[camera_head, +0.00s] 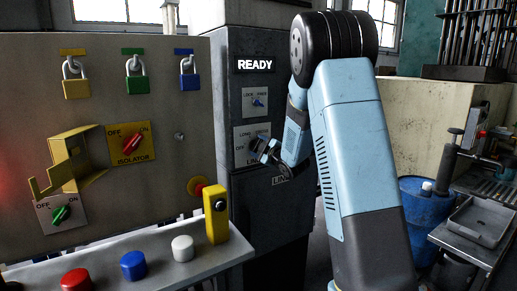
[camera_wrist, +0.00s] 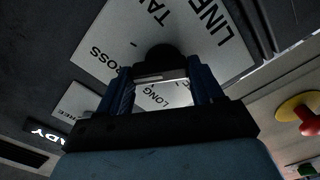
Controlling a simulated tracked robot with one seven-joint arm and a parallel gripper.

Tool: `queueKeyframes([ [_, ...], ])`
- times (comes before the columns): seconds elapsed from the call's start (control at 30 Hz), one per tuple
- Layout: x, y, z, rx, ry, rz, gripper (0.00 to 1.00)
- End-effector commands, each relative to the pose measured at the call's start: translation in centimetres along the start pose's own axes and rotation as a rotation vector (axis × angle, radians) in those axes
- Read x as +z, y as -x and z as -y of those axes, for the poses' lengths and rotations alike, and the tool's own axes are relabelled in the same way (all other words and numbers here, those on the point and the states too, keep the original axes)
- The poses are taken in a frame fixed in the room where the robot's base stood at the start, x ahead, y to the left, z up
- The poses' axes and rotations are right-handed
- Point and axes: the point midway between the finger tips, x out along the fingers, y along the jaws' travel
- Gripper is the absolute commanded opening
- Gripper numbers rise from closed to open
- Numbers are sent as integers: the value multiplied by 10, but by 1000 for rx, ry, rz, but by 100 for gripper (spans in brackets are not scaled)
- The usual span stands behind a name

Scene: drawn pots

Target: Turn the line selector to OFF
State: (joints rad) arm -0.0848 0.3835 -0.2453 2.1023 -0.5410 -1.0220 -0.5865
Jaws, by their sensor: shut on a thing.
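The line selector's pale plate (camera_head: 249,143) is on the front of the dark cabinet, with "LONG" readable on it and an "LI..." label partly covered below. In the wrist view the plate (camera_wrist: 205,62) shows tilted, with "LINE", "LONG" and parts of other words; I cannot read OFF. My gripper (camera_head: 264,149) is at this plate and hides much of its knob. In the wrist view my gripper (camera_wrist: 162,85) has its two blue fingers on either side of the dark selector knob (camera_wrist: 165,60), shut on it. Which mark the knob points to is hidden.
To the left is a panel with padlocks, a red isolator knob (camera_head: 132,144) and a green knob (camera_head: 62,214). A yellow box (camera_head: 216,213) and a red emergency button (camera_head: 197,188) are nearby.

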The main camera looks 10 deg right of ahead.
Motion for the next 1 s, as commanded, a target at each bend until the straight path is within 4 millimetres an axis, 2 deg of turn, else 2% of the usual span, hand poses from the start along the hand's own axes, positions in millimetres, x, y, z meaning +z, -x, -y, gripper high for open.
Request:
queueKeyframes([
  [0.33,-1,0,6,-9,124,0,36],
  [0.83,-1,0,7,-12,141,0,36],
  [0.87,-1,0,7,-12,141,0,68],
  [1.0,-1,0,6,-9,141,-1,81],
])
